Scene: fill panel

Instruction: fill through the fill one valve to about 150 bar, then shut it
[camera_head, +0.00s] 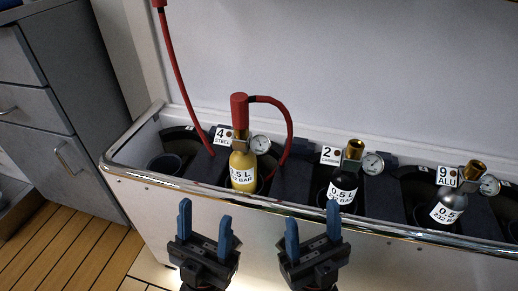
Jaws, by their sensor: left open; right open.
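No fill valve can be made out in the head view; the upper panel is outside the picture. A yellow steel cylinder (243,172) labelled 4 stands in the rack with a red connector (239,110) on its top. A red hose (291,128) loops from that connector down behind the rack edge. A small round gauge (260,144) sits beside its neck; its reading is too small to tell. My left gripper (206,212) is open and empty in front of the rack. My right gripper (312,214) is open and empty to its right.
A black cylinder (343,189) labelled 2 carbon and a grey cylinder (448,208) labelled 9 alu stand to the right, without hoses. Another red hose (174,75) hangs at the left. The rack's metal front rim (150,178) lies beyond my grippers. Grey drawers (40,110) stand at left.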

